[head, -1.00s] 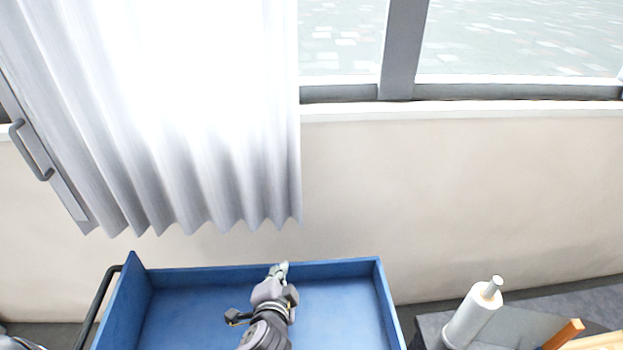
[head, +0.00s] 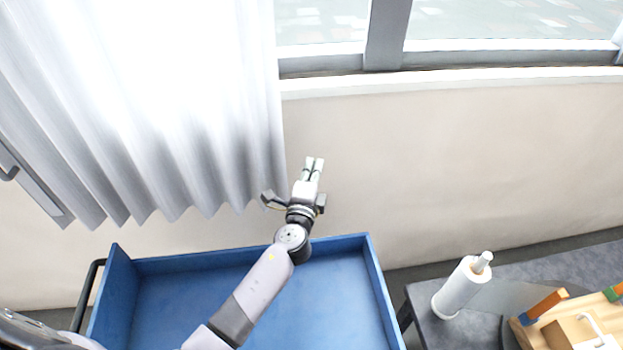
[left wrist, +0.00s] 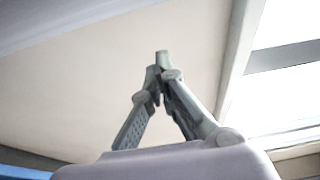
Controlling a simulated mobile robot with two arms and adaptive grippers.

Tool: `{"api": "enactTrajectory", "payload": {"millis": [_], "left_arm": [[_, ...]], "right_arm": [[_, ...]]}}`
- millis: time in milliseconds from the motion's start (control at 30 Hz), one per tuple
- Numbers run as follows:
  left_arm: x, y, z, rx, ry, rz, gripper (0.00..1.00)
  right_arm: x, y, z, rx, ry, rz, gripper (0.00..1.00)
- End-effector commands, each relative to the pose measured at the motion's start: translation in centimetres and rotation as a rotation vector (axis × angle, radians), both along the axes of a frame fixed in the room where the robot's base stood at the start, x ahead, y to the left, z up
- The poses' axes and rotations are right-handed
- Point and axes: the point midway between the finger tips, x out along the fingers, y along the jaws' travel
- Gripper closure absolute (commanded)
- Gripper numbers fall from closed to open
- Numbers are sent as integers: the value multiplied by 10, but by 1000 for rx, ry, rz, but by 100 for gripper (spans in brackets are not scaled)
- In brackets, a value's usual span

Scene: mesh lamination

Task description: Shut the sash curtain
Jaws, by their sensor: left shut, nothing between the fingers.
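The white pleated sash curtain (head: 150,110) hangs over the left part of the window in the head view. Its right edge hangs free, and the window glass (head: 320,20) to the right is uncovered. A grey bar with a handle (head: 8,172) runs along the curtain's left edge, partly cut off by the frame. My left gripper (head: 314,163) is shut and empty, just right of the curtain's lower right edge, in front of the beige wall. Its closed fingers (left wrist: 160,70) also show in the left wrist view. My right gripper is not in view.
A blue cart tray (head: 372,290) with a black handle stands below my left arm. A dark table (head: 425,300) at lower right holds a white roll (head: 462,287) and a wooden box (head: 560,325). The wall right of the gripper is clear.

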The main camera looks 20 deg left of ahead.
Motion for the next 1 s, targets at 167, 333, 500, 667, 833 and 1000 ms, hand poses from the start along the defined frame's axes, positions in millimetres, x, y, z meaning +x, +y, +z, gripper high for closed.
{"api": "enactTrajectory", "payload": {"millis": [167,333,500,667,833,1000], "left_arm": [[-14,24,-1,4,6,3,100],[-18,31,-2,3,5,2,100],[-18,32,-2,3,4,2,100],[-18,32,-2,3,4,2,100],[-21,40,-2,4,4,3,100],[-29,66,-4,5,6,6,100]], "right_arm": [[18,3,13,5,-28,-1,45],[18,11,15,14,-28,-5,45],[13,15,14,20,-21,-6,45],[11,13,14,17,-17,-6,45],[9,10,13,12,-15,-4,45],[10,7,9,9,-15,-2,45]]}}
